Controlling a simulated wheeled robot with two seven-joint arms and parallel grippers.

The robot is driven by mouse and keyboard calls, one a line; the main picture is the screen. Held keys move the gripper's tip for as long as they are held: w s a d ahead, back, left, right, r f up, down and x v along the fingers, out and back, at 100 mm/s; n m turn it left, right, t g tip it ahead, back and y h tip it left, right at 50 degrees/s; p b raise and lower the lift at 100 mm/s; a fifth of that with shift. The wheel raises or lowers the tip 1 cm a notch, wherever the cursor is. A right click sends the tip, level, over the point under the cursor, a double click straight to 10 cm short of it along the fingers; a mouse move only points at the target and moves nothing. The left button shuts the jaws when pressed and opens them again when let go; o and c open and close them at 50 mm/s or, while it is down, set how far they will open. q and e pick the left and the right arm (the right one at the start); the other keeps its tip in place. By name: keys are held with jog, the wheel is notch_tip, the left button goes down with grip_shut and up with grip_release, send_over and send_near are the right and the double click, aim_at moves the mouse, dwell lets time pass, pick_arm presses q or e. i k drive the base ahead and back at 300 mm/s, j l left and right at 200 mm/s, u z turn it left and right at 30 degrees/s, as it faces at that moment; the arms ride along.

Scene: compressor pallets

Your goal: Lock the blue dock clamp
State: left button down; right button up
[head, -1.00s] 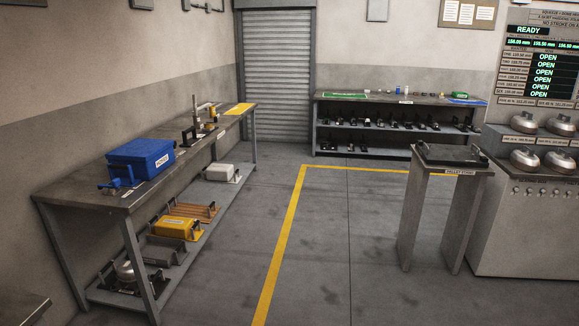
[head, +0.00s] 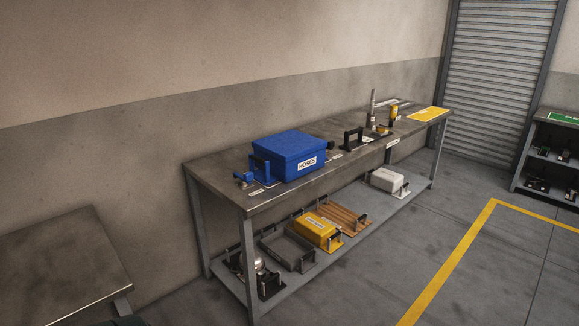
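The blue box (head: 290,156) with a white label stands on the left end of the long workbench (head: 216,176) in the head view. A small blue clamp (head: 262,168) sits at the box's left side, close to the bench's near end. A smaller blue piece (head: 243,178) lies on the bench left of it. The parts are too small to tell whether the clamp is locked or open. Neither of my grippers is in view.
A black handled fixture (head: 353,138), a press-like stand (head: 374,110) and a yellow mat (head: 428,114) are farther along the bench. Its lower shelf holds a yellow box (head: 314,230) and a white box (head: 386,180). Another table (head: 60,265) is at lower left.

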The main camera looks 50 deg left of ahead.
aim_at(247, 177)
jog(key=i+u, duration=0.1)
jog(key=i, duration=0.6)
jog(key=i+l+u, duration=0.15)
jog(key=i, duration=0.55)
jog(key=i+u, duration=0.45)
jog(key=i+l+u, duration=0.1)
jog(key=i+u, duration=0.35)
jog(key=i+l+u, duration=0.25)
jog(key=u, duration=0.15)
jog(key=i+l+u, duration=0.35)
jog(key=u, duration=0.15)
jog(key=i+l+u, duration=0.5)
jog(key=k+l, duration=0.05)
